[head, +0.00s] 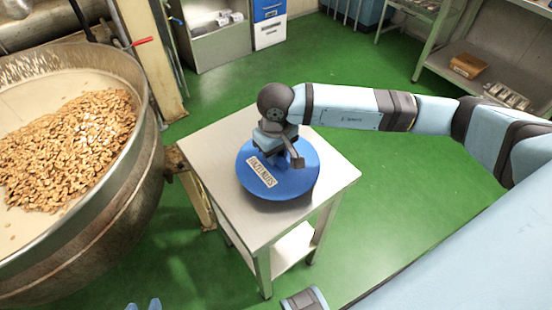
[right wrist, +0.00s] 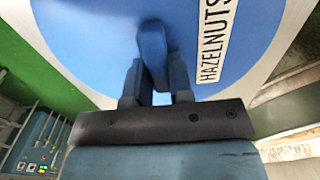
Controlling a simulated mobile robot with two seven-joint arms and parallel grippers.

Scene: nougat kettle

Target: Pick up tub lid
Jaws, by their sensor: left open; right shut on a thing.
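The round blue tub lid (head: 300,177) is over the small steel table, with a white label reading HAZELNUTS (head: 262,171). In the head view its rim looks thick, and I cannot tell whether a tub is under it. My right gripper (head: 281,154) reaches down from above at its middle. In the right wrist view the lid (right wrist: 100,40) fills the top, and my right gripper (right wrist: 155,80) is shut on its raised blue handle (right wrist: 152,45). My left gripper (head: 144,304) shows only its blue fingertips at the bottom edge, apart and empty.
The steel table (head: 222,190) has bare top around the lid and a lower shelf. A large kettle (head: 140,215) full of nuts (head: 70,150) stands close on the left. A shelf rack (head: 465,65) stands at the back right. Green floor (head: 400,190) is clear right of the table.

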